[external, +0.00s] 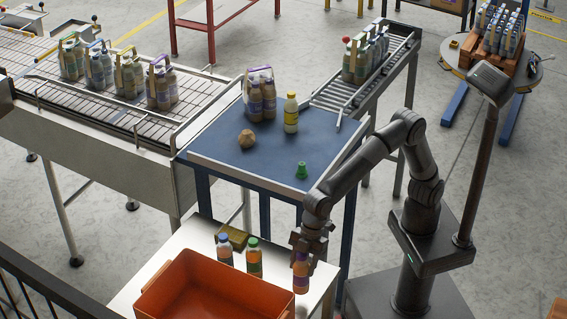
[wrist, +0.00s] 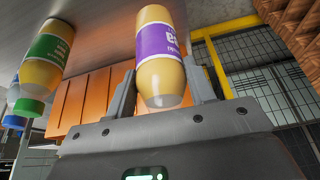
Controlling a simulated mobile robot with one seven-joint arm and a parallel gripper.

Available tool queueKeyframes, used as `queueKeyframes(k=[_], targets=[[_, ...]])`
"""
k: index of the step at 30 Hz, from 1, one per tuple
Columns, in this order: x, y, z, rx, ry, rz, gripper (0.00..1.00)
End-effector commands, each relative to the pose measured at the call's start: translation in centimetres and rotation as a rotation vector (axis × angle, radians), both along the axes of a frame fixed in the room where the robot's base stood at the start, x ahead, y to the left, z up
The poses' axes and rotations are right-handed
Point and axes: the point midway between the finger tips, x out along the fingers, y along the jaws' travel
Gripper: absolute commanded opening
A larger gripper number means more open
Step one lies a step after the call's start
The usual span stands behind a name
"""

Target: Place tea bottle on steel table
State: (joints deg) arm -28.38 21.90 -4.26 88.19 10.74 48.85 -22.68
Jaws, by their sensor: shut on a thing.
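The tea bottle (external: 301,277), with a purple label and orange-brown body, is held between the fingers of my gripper (external: 306,252). I cannot tell whether the bottle's base touches the tabletop.
The orange crate (external: 213,307) fills much of the steel table. A green-label bottle (external: 254,264), another bottle (external: 225,254) and a yellow block (external: 236,236) stand behind it. A blue table (external: 270,170) behind holds bottles, a round tan item and a green item.

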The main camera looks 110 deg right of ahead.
Motion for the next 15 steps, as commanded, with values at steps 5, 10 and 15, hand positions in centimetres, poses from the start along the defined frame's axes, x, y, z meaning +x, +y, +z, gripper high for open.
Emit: queueKeyframes(k=[5, 10, 15], targets=[[0.2, 1.3, -0.8, 0.0, -0.001, 0.0, 0.18], [0.1, 1.3, -2.5, 0.0, 0.001, -0.001, 0.18], [0.1, 1.3, -4.7, 0.0, 0.0, -0.001, 0.18]])
